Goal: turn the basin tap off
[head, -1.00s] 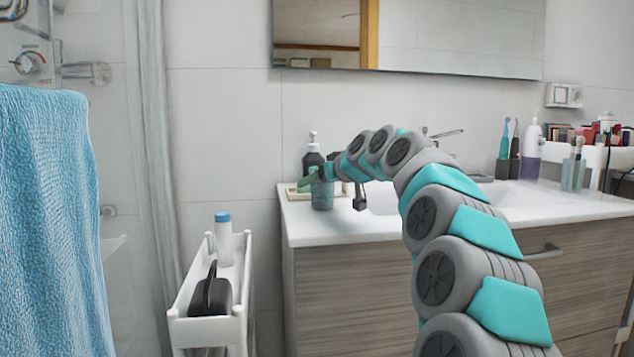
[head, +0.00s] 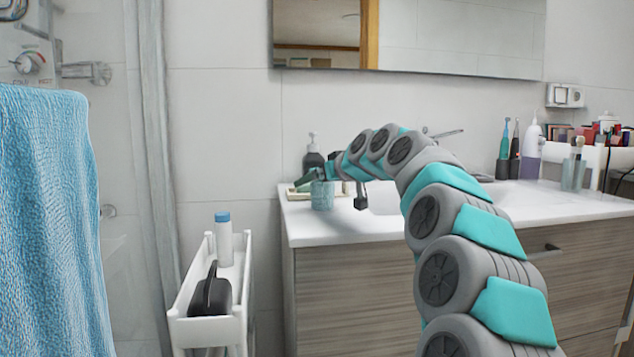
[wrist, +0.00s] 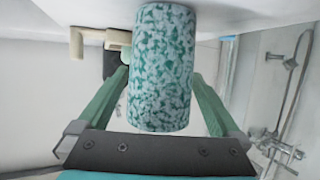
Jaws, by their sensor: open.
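The basin tap (head: 443,133) shows in the head view as a thin metal lever behind my arm, near the wall. Its body and spout are hidden by my arm, so I cannot tell whether water runs. The white basin (head: 384,199) is partly covered by my arm too. My gripper (head: 313,181) is at the left end of the counter, well left of the tap. In the wrist view my gripper (wrist: 160,76) is open, with its green fingers on either side of a speckled green tumbler (wrist: 162,70). The tap cannot be made out in the wrist view.
The tumbler (head: 322,197) and a dark pump bottle (head: 313,155) stand by a beige tray at the counter's left end. A white cart (head: 208,330) stands left of the cabinet.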

